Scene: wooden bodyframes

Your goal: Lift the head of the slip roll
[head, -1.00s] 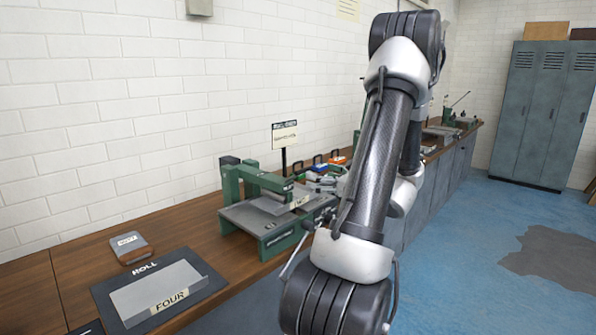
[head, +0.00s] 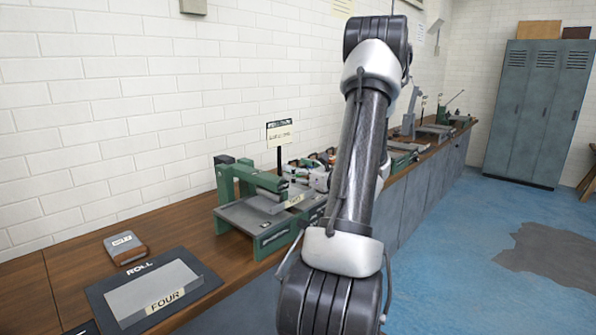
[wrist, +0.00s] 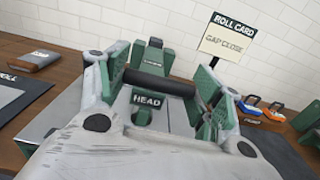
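The slip roll (head: 262,224) is a green machine with a grey bed, on the wooden bench left of my arm in the head view. Its green overhead arm reaches over the bed. In the wrist view, its green head (wrist: 147,101) bears a HEAD label, with a dark roller or bar just behind it. My gripper (wrist: 163,78) is open, its fingers apart to the left and right of the head in the picture. I cannot tell whether they touch it.
A ROLL CARD sign (wrist: 229,36) reading GAP CLOSE stands behind the machine. A dark ROLL mat (head: 97,287) holds a grey sheet labelled FOUR, beside a small block (head: 126,247). More tools line the bench toward grey lockers (head: 535,115).

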